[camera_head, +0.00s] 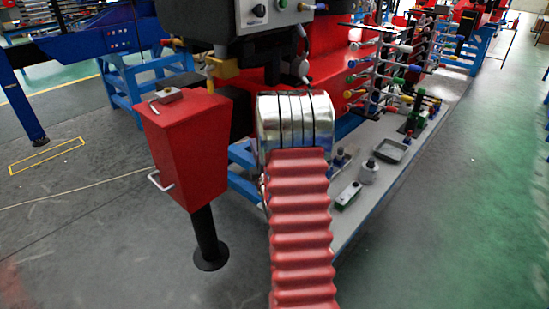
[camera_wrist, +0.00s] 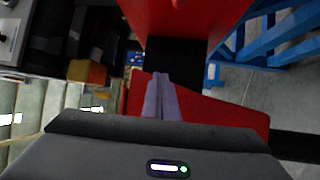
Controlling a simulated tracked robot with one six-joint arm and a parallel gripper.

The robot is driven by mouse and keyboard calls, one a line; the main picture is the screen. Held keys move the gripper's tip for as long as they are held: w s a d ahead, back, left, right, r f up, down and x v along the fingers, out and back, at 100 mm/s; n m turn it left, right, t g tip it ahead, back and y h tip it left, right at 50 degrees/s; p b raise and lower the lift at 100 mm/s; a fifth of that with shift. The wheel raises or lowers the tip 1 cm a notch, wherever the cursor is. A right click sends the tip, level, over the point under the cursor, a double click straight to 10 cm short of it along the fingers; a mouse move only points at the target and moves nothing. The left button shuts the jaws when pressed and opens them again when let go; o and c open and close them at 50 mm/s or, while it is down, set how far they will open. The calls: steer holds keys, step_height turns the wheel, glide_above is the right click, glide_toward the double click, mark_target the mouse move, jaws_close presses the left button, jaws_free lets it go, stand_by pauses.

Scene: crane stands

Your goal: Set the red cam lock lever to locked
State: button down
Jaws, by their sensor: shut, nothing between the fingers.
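My gripper (camera_wrist: 159,78) shows in the wrist view with its two grey fingers together and nothing between them. It points at a dark gap between red surfaces, and I see no contact at its tips. The gripper is not discernible in the head view. I cannot make out for certain which part is the red cam lock lever. The lever's setting cannot be read.
A red box (camera_head: 188,140) on a black post stands at the left, with a pale side handle. A yellow-brown block (camera_head: 224,66) is beside it and also shows in the wrist view (camera_wrist: 88,72). A rack of coloured levers (camera_head: 385,70) stands behind right. Green floor is clear at far right.

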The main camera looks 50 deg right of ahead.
steer(key=w+a+r+m+g+y, duration=0.3)
steer(key=a+r, duration=0.3)
steer(key=a, duration=0.5)
steer(key=s+a+r+m+g+y, duration=0.1)
steer(key=s+a+m, duration=0.1)
steer(key=a, duration=0.4)
steer(key=s+a+r+m+g+y, duration=0.1)
steer(key=s+a+r+y, duration=0.1)
steer(key=a, duration=0.5)
steer(key=s+a+m+g+y, duration=0.2)
steer(key=s+a+g, duration=0.1)
steer(key=s+a, duration=0.6)
steer(key=s+a+m+g+y, duration=0.1)
steer(key=s+a+m+g, duration=0.2)
steer(key=s+a, duration=0.6)
steer(key=s+f, duration=0.1)
steer(key=s, duration=0.6)
steer(key=shift+a+g+y, duration=0.3)
steer(key=shift+a+y, duration=0.05)
steer(key=shift+y, duration=0.05)
steer(key=shift+s, duration=0.1)
steer(key=shift+a, duration=0.1)
